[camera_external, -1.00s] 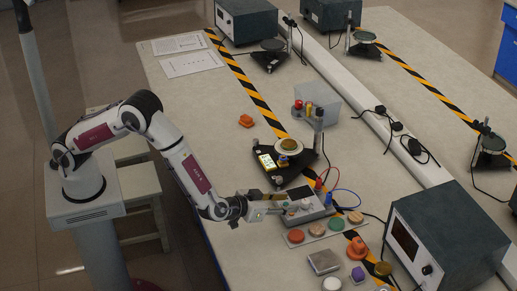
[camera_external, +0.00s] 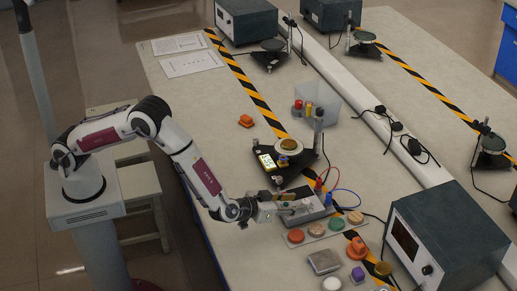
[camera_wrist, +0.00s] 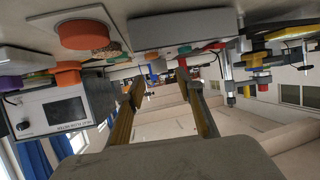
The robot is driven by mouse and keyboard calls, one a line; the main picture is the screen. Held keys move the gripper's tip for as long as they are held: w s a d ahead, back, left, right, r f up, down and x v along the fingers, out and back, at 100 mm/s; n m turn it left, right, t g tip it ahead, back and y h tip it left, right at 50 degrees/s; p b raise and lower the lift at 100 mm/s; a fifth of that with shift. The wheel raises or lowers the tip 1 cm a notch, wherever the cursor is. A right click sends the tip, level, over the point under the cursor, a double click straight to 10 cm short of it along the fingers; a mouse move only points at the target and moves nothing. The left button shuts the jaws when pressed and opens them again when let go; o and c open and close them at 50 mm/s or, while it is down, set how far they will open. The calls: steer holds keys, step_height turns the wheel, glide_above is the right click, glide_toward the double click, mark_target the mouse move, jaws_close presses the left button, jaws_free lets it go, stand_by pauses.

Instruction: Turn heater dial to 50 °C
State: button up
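My gripper (camera_external: 290,207) is at the left side of a grey control box (camera_external: 318,207) with wires on it; in the external view it overlaps the box, and I cannot tell whether they touch. In the wrist view my gripper (camera_wrist: 160,92) has its two fingers apart with nothing between them. That view is upside down, and the grey box (camera_wrist: 180,28) is at its top. No dial is clearly marked as the heater dial. A dark-topped instrument (camera_external: 440,240) at the right has a screen and a black knob (camera_external: 427,270); its knob (camera_wrist: 23,127) also shows in the wrist view. Temperature markings are unreadable.
Coloured discs on a strip (camera_external: 318,235) lie just in front of the grey box. Red and blue cables (camera_external: 345,191) rise beside the box.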

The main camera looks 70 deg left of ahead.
mark_target(305, 202)
steer(key=shift+x, duration=2.05)
jaws_close()
